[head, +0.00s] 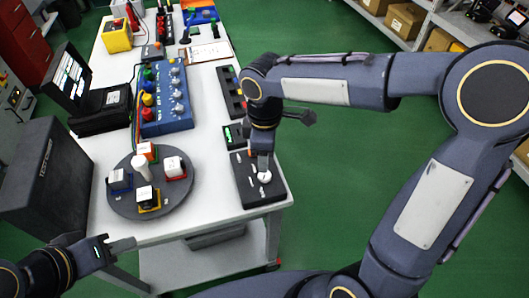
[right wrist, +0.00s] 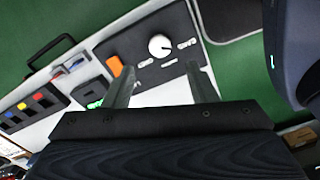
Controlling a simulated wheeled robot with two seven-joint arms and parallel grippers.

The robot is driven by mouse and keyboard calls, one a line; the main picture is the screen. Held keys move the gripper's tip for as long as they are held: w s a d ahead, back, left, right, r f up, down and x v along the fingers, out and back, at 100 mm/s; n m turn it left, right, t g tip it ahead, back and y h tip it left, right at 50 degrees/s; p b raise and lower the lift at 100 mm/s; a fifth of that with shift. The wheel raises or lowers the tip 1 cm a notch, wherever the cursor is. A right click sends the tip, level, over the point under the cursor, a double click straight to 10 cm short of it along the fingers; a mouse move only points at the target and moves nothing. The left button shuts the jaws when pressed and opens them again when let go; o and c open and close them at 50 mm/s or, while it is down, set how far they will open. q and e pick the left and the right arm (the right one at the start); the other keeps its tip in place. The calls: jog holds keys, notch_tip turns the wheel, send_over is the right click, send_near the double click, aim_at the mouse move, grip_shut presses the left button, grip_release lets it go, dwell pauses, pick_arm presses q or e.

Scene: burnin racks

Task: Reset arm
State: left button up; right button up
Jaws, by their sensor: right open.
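My right gripper (head: 263,160) points down over a black control box (head: 262,195) at the table's right edge. The box carries a white round knob (head: 265,177). In the right wrist view, the fingers of my right gripper (right wrist: 160,68) stand apart with nothing held. The white knob (right wrist: 160,46) shows between and beyond the tips; I cannot tell how close they are to it. My left gripper (head: 122,245) is at the lower left, off the table's front edge, with no object visible in it. Its finger gap is not clear.
A round grey turntable (head: 125,203) with several coloured sockets and a white central post stands on the white table (head: 215,222). A blue panel (head: 168,118), a black case (head: 100,112) and a large dark box (head: 45,175) are nearby. Green floor lies open on the right.

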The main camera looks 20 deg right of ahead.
jog(key=s+d+r+m+t+y, duration=0.1)
jog(key=s+d+m, duration=0.3)
jog(key=s+m, duration=0.4)
jog(key=s+d+r+m+t+y, duration=0.1)
jog(key=s+d+m+t+y, duration=0.1)
jog(key=s+d+m+t, duration=0.2)
jog(key=s+d+m, duration=0.1)
jog(key=s+m, duration=0.2)
jog(key=s, duration=0.1)
jog(key=shift+s+d+r+m+t+y, duration=0.25)
jog(key=shift+r+m+t+y, duration=0.05)
jog(key=shift+r+m+y, duration=0.1)
